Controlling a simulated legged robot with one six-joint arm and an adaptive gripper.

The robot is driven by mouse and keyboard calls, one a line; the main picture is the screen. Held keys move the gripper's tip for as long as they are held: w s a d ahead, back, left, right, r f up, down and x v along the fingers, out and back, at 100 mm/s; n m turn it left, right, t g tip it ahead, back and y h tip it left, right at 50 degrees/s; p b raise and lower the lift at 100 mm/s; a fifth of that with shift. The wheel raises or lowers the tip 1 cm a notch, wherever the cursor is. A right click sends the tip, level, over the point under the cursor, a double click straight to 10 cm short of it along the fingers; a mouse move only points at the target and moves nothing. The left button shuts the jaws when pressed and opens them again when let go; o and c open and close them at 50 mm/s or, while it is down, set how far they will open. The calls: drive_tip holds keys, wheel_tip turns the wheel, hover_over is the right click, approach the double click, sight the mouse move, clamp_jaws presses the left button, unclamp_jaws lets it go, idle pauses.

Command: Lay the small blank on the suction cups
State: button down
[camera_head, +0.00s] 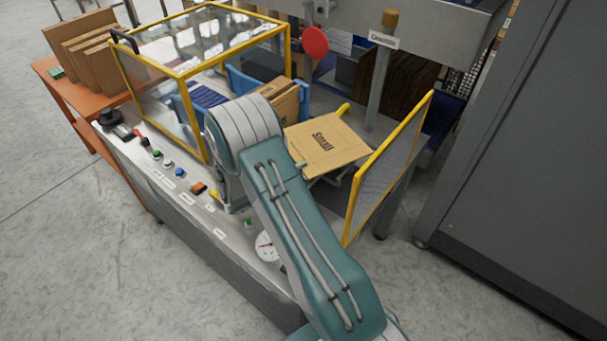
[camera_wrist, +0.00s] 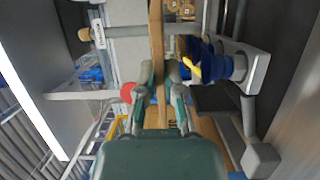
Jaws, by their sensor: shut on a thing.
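The small blank (camera_head: 325,146) is a flat brown cardboard sheet with dark print. It lies about level in the head view, beyond my arm. In the wrist view the blank (camera_wrist: 156,30) shows edge-on as a thin brown strip. My gripper (camera_wrist: 159,75) is shut on its near edge; in the head view my arm hides most of the gripper. Blue suction cups (camera_wrist: 207,60) on a grey frame show just to one side of the blank in the wrist view, seemingly below it. Whether they touch cannot be told. In the head view the blank covers the cups.
A yellow-edged mesh guard (camera_head: 388,165) stands right of the blank. A post (camera_head: 380,80) with a wooden knob and a red disc (camera_head: 314,42) rise behind. A blue bin (camera_head: 304,98) holds more cardboard. A yellow-framed clear cover (camera_head: 185,73) stands at left.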

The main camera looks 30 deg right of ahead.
drive_tip(key=shift+d+f, duration=0.1)
drive_tip(key=shift+f, duration=2.25)
drive_tip(key=c, duration=0.8)
unclamp_jaws()
drive_tip(key=shift+o, duration=0.2)
